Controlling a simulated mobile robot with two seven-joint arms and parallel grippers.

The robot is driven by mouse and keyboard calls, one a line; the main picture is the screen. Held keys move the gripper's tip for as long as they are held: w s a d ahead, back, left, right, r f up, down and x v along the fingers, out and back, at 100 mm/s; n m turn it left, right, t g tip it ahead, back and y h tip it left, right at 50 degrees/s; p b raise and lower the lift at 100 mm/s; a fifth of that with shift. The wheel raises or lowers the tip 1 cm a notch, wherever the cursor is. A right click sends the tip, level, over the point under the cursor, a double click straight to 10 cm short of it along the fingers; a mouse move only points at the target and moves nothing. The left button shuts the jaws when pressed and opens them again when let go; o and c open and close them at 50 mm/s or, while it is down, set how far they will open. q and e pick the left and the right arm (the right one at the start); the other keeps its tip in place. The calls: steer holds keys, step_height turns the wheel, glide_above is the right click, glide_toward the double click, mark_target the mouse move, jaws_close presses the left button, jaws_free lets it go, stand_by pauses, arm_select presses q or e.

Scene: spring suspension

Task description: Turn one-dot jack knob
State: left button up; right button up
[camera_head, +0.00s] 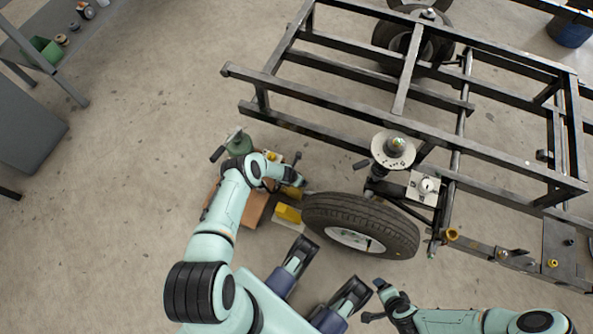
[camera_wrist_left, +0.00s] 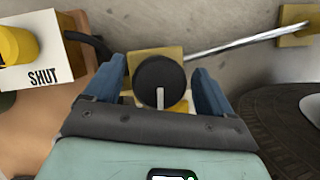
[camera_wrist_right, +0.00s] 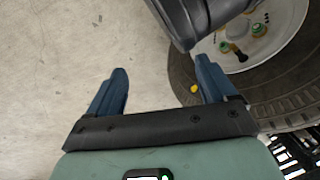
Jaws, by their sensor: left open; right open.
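A round black knob (camera_wrist_left: 160,82) with a white pointer line sits on a yellowish plate in the left wrist view. My left gripper (camera_wrist_left: 159,68) is open, with one blue finger on each side of the knob; I cannot tell whether they touch it. No dot mark is readable on it. In the head view my left gripper (camera_head: 293,184) is low beside the tire (camera_head: 362,212), and the knob is hidden there. My right gripper (camera_wrist_right: 161,66) is open and empty near the wheel, right of centre in the head view (camera_head: 378,300).
A box marked SHUT with a yellow knob (camera_wrist_left: 42,58) is left of the black knob. A metal rod (camera_wrist_left: 235,44) runs right from it. A yellow block (camera_head: 288,214) lies by the tire.

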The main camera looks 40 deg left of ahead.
arm_select(q)
steer(key=c, duration=1)
